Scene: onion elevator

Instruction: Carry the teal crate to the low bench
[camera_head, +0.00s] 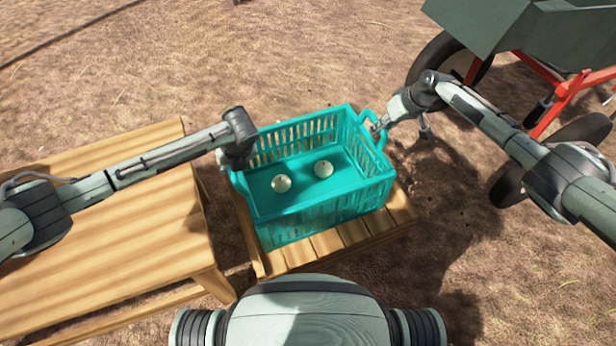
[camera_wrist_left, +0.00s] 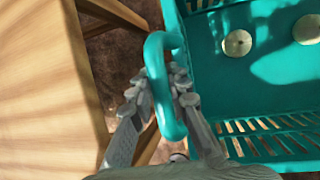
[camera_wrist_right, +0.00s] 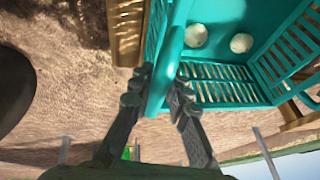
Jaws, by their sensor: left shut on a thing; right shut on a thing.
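The teal crate (camera_head: 318,215) is upright over the low slatted bench (camera_head: 330,243). I cannot tell whether its base touches the slats. Two pale onions (camera_head: 281,183) lie on its floor. My left gripper (camera_head: 226,160) is shut on the crate's left handle; in the left wrist view the fingers (camera_wrist_left: 168,92) sit either side of that teal handle (camera_wrist_left: 157,52). My right gripper (camera_head: 379,127) is shut on the right handle (camera_head: 369,122); in the right wrist view the fingers (camera_wrist_right: 158,88) straddle the teal handle (camera_wrist_right: 172,50).
A taller wooden table (camera_head: 120,220) stands left of the low bench, with a narrow gap between. A green cart (camera_head: 520,28) with a red frame and dark wheels stands at the upper right. Bare dry ground lies behind the crate.

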